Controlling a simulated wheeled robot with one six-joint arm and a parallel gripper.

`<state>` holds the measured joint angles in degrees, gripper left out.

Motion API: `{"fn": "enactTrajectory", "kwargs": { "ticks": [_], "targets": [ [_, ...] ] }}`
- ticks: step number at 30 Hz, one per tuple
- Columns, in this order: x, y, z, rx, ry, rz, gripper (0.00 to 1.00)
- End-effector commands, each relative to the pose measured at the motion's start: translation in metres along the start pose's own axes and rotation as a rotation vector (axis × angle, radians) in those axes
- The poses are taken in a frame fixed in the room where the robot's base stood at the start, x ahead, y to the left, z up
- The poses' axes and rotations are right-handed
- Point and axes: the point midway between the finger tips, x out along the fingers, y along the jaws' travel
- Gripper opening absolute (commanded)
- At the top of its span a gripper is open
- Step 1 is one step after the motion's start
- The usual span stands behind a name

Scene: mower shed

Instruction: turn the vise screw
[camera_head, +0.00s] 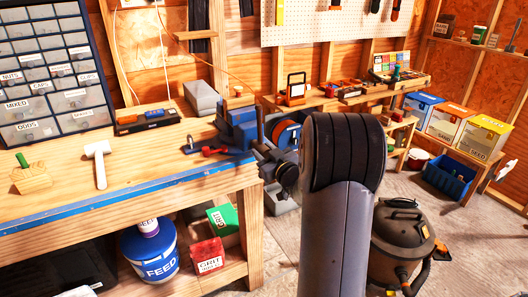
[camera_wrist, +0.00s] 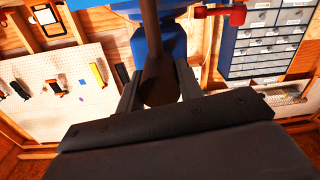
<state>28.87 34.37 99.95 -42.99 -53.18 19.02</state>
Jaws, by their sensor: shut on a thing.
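The blue vise (camera_head: 238,128) stands at the right end of the workbench. In the wrist view its blue body (camera_wrist: 160,40) fills the top middle. The dark vise screw (camera_wrist: 152,55) runs down from it between the two fingers of my gripper (camera_wrist: 158,82). My gripper is shut on the screw, with a finger on each side. In the head view my gripper (camera_head: 287,172) is in front of the vise at the bench end, partly behind my arm. The screw cannot be made out there.
A drawer cabinet (camera_head: 45,70) stands at the left. A shop vacuum (camera_head: 402,240) stands on the floor right of my arm.

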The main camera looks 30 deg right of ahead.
Motion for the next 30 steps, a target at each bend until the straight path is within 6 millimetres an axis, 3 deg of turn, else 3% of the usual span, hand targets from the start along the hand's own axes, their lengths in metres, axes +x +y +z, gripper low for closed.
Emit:
{"fn": "enactTrajectory", "kwargs": {
  "ticks": [15, 16, 23, 30],
  "targets": [
    [-0.0004, -0.0003, 0.0010, 0.025, -0.002, 0.000, 0.12],
    [-0.0004, -0.0003, 0.0009, 0.025, -0.002, 0.000, 0.37],
    [-0.0002, -0.0002, 0.0006, 0.023, -0.001, 0.000, 0.56],
    [-0.0009, 0.0000, 0.0003, 0.023, 0.000, 0.000, 0.56]
  ]
}}
